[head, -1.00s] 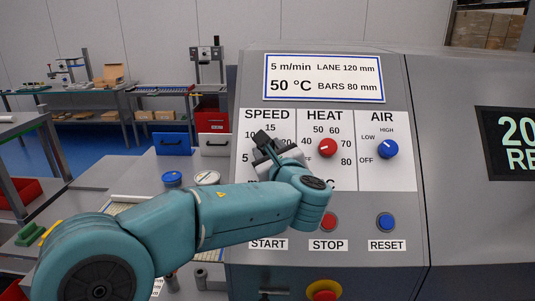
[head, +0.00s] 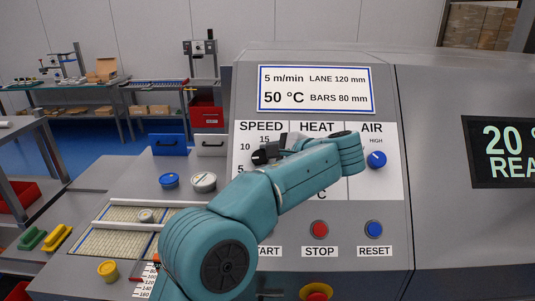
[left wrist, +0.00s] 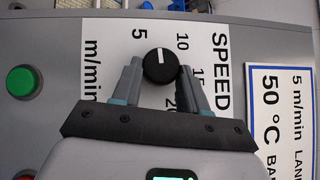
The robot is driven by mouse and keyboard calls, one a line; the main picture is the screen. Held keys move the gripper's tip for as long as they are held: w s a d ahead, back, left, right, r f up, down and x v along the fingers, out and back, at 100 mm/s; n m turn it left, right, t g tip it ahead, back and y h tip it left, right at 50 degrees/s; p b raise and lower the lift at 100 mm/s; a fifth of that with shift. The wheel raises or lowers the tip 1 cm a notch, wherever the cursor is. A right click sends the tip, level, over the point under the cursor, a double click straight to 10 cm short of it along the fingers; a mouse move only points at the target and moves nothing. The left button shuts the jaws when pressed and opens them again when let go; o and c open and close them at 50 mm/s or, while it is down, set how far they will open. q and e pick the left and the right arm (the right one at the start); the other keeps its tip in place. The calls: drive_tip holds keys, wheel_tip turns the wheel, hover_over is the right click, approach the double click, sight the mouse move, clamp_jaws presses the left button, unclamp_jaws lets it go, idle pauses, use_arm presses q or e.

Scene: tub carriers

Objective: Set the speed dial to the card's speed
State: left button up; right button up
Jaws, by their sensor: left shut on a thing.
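The card (head: 316,88) above the dials reads 5 m/min and 50 °C. The speed dial (left wrist: 158,66) is a round black knob with a white pointer line. In the left wrist view the line lies between the 5 and 10 marks. My left gripper (left wrist: 160,72) is shut on the dial, one finger on each side of it. My right gripper is in neither view.
The air dial (head: 376,160) is to the right of my left arm, which hides the heat dial. Stop (head: 319,230) and reset (head: 374,229) buttons sit below. The green start button (left wrist: 23,81) shows in the left wrist view. Blue and white lidded tubs (head: 169,181) stand left.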

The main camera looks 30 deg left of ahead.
use_arm(q)
drive_tip(key=shift+w+a+r+n+g+h, duration=0.1)
drive_tip(key=shift+n+g+h, duration=0.25)
drive_tip(key=shift+n, duration=0.3)
drive_tip(key=shift+w+r+n+g+h, duration=0.1)
drive_tip(key=shift+n+g+h, duration=0.15)
drive_tip(key=shift+n+g, duration=0.3)
drive_tip(key=shift+s+n, duration=0.1)
drive_tip(key=shift+n, duration=0.2)
drive_tip(key=o, duration=1.1)
drive_tip(key=shift+c, duration=0.2)
drive_tip(key=shift+r, duration=0.1)
